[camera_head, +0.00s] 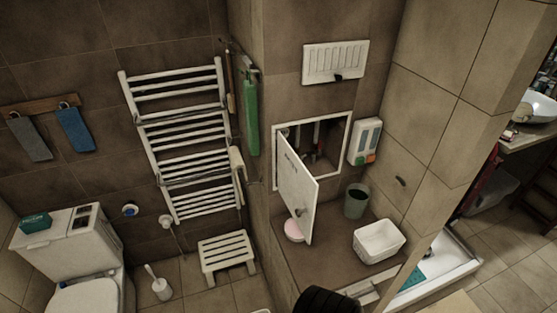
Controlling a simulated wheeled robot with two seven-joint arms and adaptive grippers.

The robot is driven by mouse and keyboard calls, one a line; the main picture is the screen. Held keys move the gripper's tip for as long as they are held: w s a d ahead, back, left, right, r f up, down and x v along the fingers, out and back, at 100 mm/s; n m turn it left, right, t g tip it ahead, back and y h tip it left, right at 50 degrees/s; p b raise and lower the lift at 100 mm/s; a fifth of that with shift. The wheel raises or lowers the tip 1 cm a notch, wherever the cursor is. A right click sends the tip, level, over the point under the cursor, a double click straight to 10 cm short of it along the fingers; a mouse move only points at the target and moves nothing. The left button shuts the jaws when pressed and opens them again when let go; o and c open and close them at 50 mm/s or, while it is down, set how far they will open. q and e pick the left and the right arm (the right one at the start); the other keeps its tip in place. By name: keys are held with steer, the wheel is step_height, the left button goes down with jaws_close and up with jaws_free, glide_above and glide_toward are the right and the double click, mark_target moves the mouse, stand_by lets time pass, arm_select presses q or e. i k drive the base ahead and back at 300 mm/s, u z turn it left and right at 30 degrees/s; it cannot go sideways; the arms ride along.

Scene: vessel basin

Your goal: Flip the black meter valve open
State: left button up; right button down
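A white wall cabinet (348,135) is set in the brown tiled wall right of centre. Its white door (298,195) stands swung open toward me. Inside the recess are pipes (318,136) with reddish and dark parts, partly hidden by the door. The black meter valve cannot be told apart with certainty among these small dark shapes, nor can its position be read. Neither of my grippers is in view.
Below the cabinet, a tiled ledge holds a pink-and-white round item (294,231), grey bin (356,201) and white basin (379,241). A dispenser (365,142) hangs right of the recess. A white stool (227,253) stands left. A black ribbed object (328,300) is at the bottom edge.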

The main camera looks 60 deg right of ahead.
mark_target(301, 155)
steer(key=k, duration=0.8)
steer(key=z, duration=1.35)
steer(key=i, duration=0.5)
steer(key=z, duration=0.05)
